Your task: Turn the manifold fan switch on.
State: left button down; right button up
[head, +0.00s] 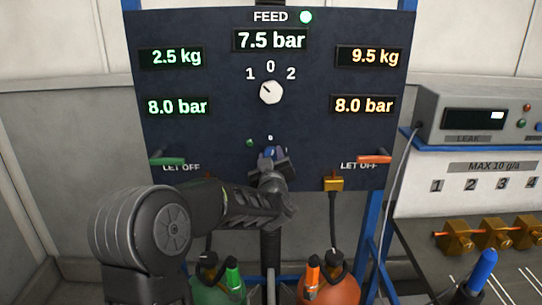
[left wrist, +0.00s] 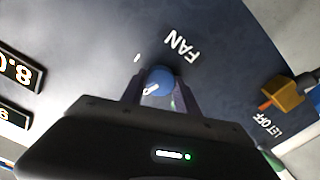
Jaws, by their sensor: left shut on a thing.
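The fan switch is a small blue knob (left wrist: 160,79) on the dark panel, beside the printed word FAN (left wrist: 181,46). A white mark shows on the knob, pointing to the lower left in the left wrist view. In the head view a bit of the blue knob (head: 269,151) shows just above my left gripper (head: 268,160), below a small white 0. My left gripper's fingers (left wrist: 157,88) are shut around the knob, one on each side. The word FAN is hidden behind the gripper in the head view. My right gripper is in neither view.
Above is the white feed knob (head: 271,92), its mark toward 1. A small green lamp (head: 250,143) is left of the fan switch. A green lever (head: 168,160) and an orange lever (head: 374,159) flank it. Green (head: 218,284) and orange (head: 330,286) cylinders stand below.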

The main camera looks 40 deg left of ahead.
pick_arm(q)
jog(key=m+p, duration=0.1)
jog(key=m, duration=0.2)
jog(key=shift+m, duration=0.4)
jog(key=m+p, duration=0.2)
jog(key=m, duration=0.1)
jog(key=shift+r+m, duration=0.1)
jog(key=shift+m, duration=0.2)
jog(key=m+p, duration=0.1)
jog(key=m, duration=0.2)
jog(key=shift+m+p, duration=0.3)
jog(key=shift+p, duration=0.1)
jog(key=shift+m+p, duration=0.65)
jog(key=shift+m, duration=0.85)
jog(key=c, duration=0.9)
grip_release()
